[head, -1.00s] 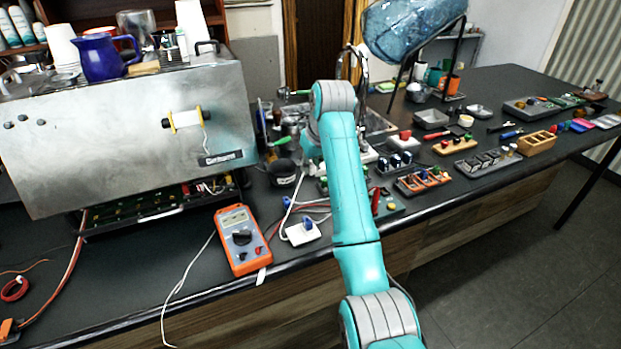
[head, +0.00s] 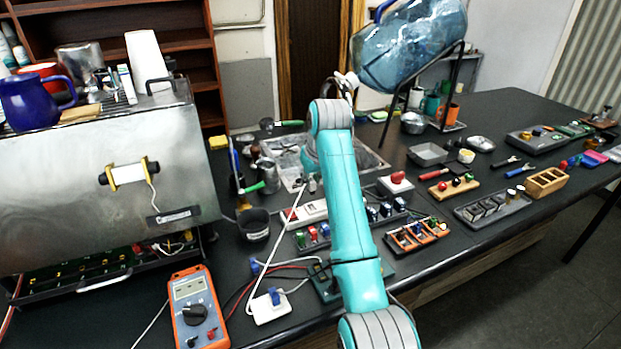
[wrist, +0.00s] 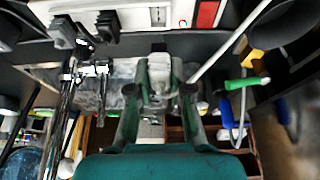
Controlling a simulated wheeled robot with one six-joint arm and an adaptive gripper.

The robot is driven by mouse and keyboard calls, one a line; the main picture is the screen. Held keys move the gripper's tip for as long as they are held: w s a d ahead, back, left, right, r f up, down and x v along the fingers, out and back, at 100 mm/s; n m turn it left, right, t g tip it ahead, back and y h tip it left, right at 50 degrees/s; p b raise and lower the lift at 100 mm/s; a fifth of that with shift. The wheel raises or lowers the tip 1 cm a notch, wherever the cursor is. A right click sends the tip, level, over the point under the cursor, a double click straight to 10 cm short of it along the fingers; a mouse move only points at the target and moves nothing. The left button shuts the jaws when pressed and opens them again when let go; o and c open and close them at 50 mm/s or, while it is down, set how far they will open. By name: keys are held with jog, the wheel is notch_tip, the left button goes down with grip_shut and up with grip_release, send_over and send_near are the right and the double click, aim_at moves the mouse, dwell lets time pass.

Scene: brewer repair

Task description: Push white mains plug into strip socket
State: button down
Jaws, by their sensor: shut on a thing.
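The white power strip (head: 305,214) with a red switch lies on the bench left of my arm. In the wrist view the strip (wrist: 120,20) runs along the top edge, with dark plugs (wrist: 85,28) at its left and the red switch at its right. My gripper (wrist: 159,92) is shut on the pale mains plug (wrist: 159,72), which sits between the fingers just below the strip in that picture. Whether the plug touches the strip cannot be told. In the head view my arm hides most of the gripper. A white cord (head: 281,249) runs down from near the strip.
The orange multimeter (head: 198,308) and a white socket box (head: 270,307) stand at the front. A black cup (head: 253,224) is left of the strip. Trays of small parts (head: 418,235) crowd the right. The sink (head: 285,158) lies behind.

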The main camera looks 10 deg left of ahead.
jog(key=shift+f, duration=2.3)
jog(key=shift+f, duration=0.8)
dwell(0.6)
jog(key=c, duration=1)
grip_release()
jog(key=shift+r, duration=0.1)
jog(key=v, duration=0.7)
jog(key=shift+s+d+r, duration=0.1)
jog(key=shift+d+r, duration=0.05)
